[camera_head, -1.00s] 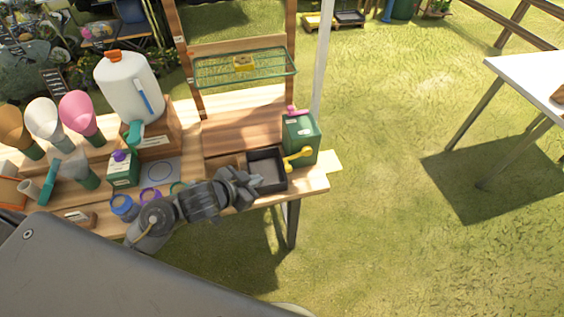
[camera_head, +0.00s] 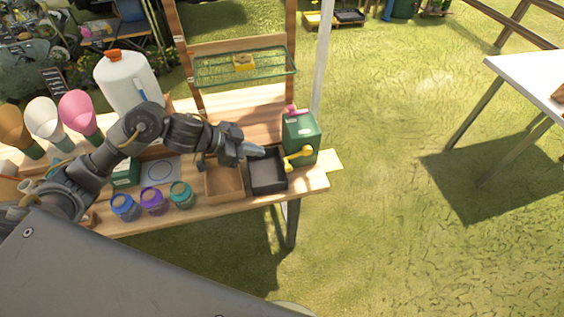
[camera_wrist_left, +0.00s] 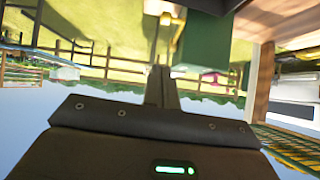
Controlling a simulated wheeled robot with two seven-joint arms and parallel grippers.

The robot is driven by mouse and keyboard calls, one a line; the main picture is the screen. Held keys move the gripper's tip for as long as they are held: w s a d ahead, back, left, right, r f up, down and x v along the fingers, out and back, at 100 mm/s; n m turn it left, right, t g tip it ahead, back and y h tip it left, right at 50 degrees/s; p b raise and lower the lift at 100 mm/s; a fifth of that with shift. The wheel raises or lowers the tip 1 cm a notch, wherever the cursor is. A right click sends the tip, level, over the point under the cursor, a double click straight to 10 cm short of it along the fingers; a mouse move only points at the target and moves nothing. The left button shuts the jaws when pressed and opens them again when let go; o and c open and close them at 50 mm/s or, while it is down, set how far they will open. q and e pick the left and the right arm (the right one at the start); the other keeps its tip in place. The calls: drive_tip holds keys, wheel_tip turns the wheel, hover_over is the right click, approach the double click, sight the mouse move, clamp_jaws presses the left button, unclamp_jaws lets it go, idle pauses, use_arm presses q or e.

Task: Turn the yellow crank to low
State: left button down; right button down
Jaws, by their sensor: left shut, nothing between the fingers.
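The yellow crank (camera_head: 299,157) is on the front of a green box (camera_head: 301,131) at the right end of the wooden table. Its arm slants, with one end lower left and the other upper right. My left gripper (camera_head: 261,151) is shut and empty, over the black tray and just left of the crank. A small gap seems to lie between fingertips and crank. In the left wrist view, which is upside down, the shut fingers (camera_wrist_left: 161,82) point toward the yellow crank (camera_wrist_left: 172,28) beside the green box (camera_wrist_left: 207,42). Any low marking is not readable. My right gripper is not in view.
A black tray (camera_head: 283,183) and a wooden tray (camera_head: 225,199) are below my left gripper. Several jars, such as a purple one (camera_head: 152,201), stand to the left. A pink handle (camera_head: 292,110) tops the green box. A wire shelf (camera_head: 218,79) is behind.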

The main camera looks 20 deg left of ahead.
use_arm(q)
drive_tip(key=a+f+p+x, duration=0.1)
drive_tip(key=f+x, duration=0.1)
drive_tip(key=x, duration=0.9)
drive_tip(key=shift+s+f, duration=0.25)
drive_tip(key=shift+a, duration=0.1)
